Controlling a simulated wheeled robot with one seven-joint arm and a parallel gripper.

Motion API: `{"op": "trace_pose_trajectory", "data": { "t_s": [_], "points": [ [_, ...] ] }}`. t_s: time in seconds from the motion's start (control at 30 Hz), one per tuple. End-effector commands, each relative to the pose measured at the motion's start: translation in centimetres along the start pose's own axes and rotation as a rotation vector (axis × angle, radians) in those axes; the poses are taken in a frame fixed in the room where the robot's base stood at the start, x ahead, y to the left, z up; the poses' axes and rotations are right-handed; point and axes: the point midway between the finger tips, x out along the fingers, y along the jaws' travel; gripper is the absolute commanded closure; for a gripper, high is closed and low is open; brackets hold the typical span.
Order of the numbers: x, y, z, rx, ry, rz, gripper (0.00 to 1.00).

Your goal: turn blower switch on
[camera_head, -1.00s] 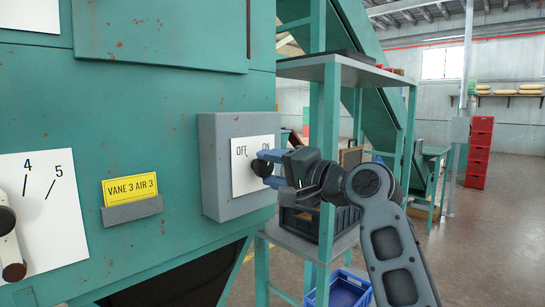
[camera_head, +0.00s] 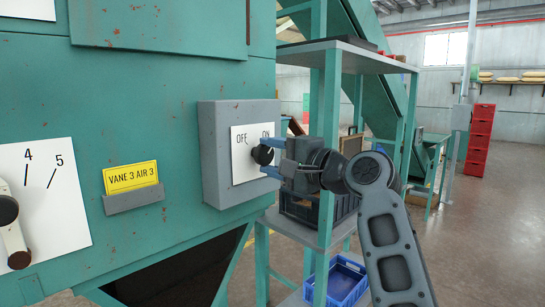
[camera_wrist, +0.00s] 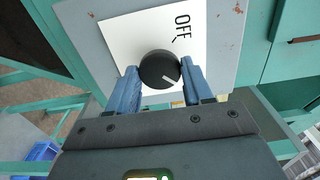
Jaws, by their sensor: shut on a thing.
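The blower switch is a round black knob (camera_head: 263,155) on a white plate (camera_head: 240,165) marked OFF at left and ON at right. In the head view the pointer slants up and right, toward ON. My gripper (camera_head: 271,157) is shut on the knob, with one finger above and one below it. In the wrist view my gripper (camera_wrist: 160,85) has a finger on each side; the ON label is not visible there.
The plate is on a grey box (camera_head: 210,150) on the green machine wall. A green shelf frame (camera_head: 330,120) with crates stands close behind my arm.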

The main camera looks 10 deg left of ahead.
Motion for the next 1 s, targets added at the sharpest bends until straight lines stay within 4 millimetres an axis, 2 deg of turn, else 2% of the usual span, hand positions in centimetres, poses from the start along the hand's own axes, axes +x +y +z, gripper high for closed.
{"op": "trace_pose_trajectory", "data": {
  "t_s": [0.07, 0.1, 0.33, 0.67, 1.0],
  "points": [
    [-0.1, 0.1, -0.2, 0.002, 0.002, 0.002, 0.8],
    [-0.1, 0.1, -0.2, 0.002, 0.002, 0.002, 0.47],
    [0.0, 0.1, -0.1, 0.001, 0.001, 0.001, 0.25],
    [-0.5, 0.1, -0.1, 0.0, 0.001, 0.001, 0.24],
    [-5.7, 0.3, -0.1, -0.001, 0.002, 0.0, 0.24]
  ]
}}
